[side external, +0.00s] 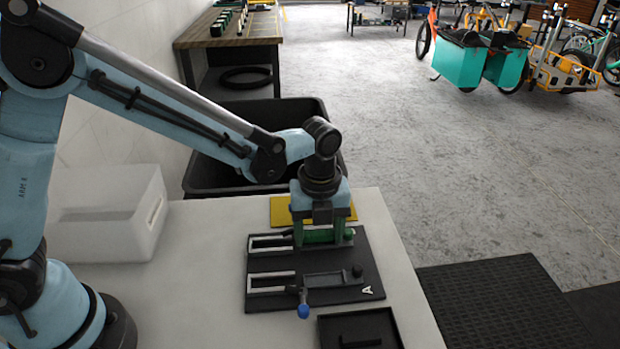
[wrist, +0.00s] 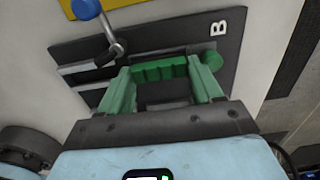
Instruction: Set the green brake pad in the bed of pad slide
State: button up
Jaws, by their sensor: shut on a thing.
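The green brake pad (wrist: 160,68) is a ribbed green block. My gripper (side external: 318,236), with green fingers, is shut on it, one finger at each end, and points down over the back pad slide (side external: 270,243). The pad also shows low between the fingers in the side view. The wrist view shows the pad at the slide (wrist: 85,72) beside the letter B; whether it rests on the bed or hangs just above cannot be told. A blue-knobbed lever (wrist: 100,22) stands beyond the pad. A green knob (wrist: 211,60) is at the right end. My gripper hides most of the bed.
A second slide (side external: 335,281), marked A, lies in front on the same black board (side external: 365,250), with its blue-knobbed lever (side external: 303,308). A black tray (side external: 390,330) is nearer still. A yellow plate (side external: 282,212) lies behind. A white bin (side external: 105,210) stands left.

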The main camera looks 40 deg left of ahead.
aim_at(318, 234)
jog(key=o, duration=1.1)
notch_tip(318, 234, up, 11)
jog(key=s+a+n+t, duration=0.3)
jog(key=s+a+n, duration=0.2)
jog(key=n, duration=0.8)
jog(key=s+a+n+t, duration=0.4)
jog(key=a+n, duration=0.5)
jog(key=n, duration=0.5)
jog(key=shift+s+a+r, duration=0.35)
jog(key=shift+s, duration=0.25)
